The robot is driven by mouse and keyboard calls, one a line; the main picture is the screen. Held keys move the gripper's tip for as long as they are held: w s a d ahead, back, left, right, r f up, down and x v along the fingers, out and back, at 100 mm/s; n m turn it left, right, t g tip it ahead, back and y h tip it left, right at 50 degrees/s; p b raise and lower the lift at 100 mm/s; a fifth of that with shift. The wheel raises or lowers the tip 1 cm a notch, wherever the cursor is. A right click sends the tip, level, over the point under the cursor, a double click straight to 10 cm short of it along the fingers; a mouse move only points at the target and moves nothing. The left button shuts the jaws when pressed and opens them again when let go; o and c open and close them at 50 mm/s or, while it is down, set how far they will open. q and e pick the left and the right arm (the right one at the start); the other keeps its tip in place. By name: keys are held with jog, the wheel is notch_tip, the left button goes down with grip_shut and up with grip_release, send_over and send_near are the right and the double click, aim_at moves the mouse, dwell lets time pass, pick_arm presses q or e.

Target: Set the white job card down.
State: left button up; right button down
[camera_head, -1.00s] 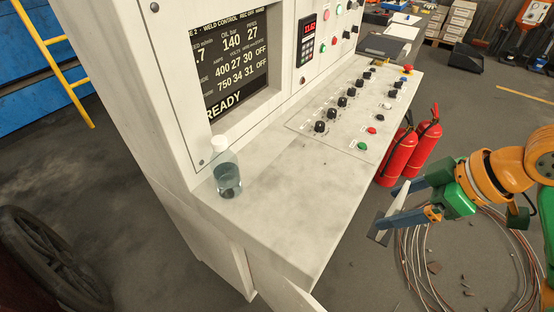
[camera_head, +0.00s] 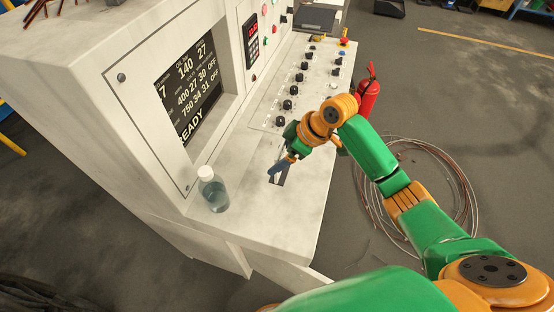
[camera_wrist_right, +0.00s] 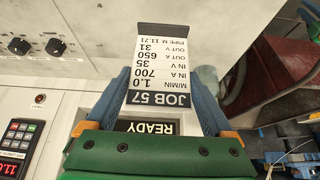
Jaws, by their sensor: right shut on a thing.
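The white job card (camera_wrist_right: 158,62) is held between the blue fingers of my right gripper (camera_wrist_right: 165,92) in the right wrist view. It has a dark band at its far end and upside-down print reading JOB 57. In the head view my right gripper (camera_head: 279,168) is over the grey-white desk (camera_head: 245,222) of the weld control cabinet, right of the bottle. Little of the card shows there, mostly a dark patch by the fingertips. I cannot tell if the card touches the desk. My left gripper is out of view.
A clear bottle with a white cap (camera_head: 213,190) stands on the desk near the cabinet's screen (camera_head: 185,95). Knobs and buttons (camera_head: 300,78) fill the desk's far part. A red fire extinguisher (camera_head: 368,92) and a coil of cable (camera_head: 455,185) are on the floor.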

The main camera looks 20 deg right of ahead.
jog(key=f, duration=0.1)
jog(key=f+p, duration=0.1)
jog(key=f, duration=0.1)
jog(key=shift+w+a+f, duration=0.2)
jog(key=shift+a+f, duration=0.15)
jog(key=shift+f, duration=0.05)
jog(key=shift+d+f, duration=0.1)
jog(key=shift+f, duration=0.2)
grip_release()
jog(key=shift+d+r, duration=0.1)
jog(key=shift+r, duration=0.35)
jog(key=v, duration=1.1)
jog(key=shift+r, duration=0.2)
